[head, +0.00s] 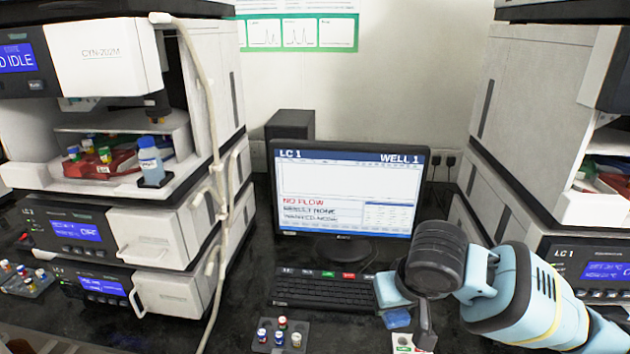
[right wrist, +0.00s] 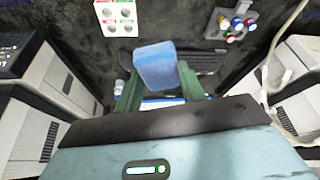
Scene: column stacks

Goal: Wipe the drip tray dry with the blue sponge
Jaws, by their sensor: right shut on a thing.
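The blue sponge (right wrist: 155,65) is between the green fingers of my right gripper (right wrist: 158,80), which is shut on it. In the head view the sponge (head: 397,318) shows as a small blue block below my right wrist, in front of the monitor; the fingers are mostly hidden there. The sponge appears held above the dark bench near the keyboard; I cannot tell its exact height. I cannot make out the drip tray for certain in either view. My left gripper is not in view.
A monitor (head: 345,190) and keyboard (head: 325,290) stand between two instrument stacks. The left stack's open bay holds a red vial tray (head: 80,167) and a blue-capped bottle (head: 151,165).

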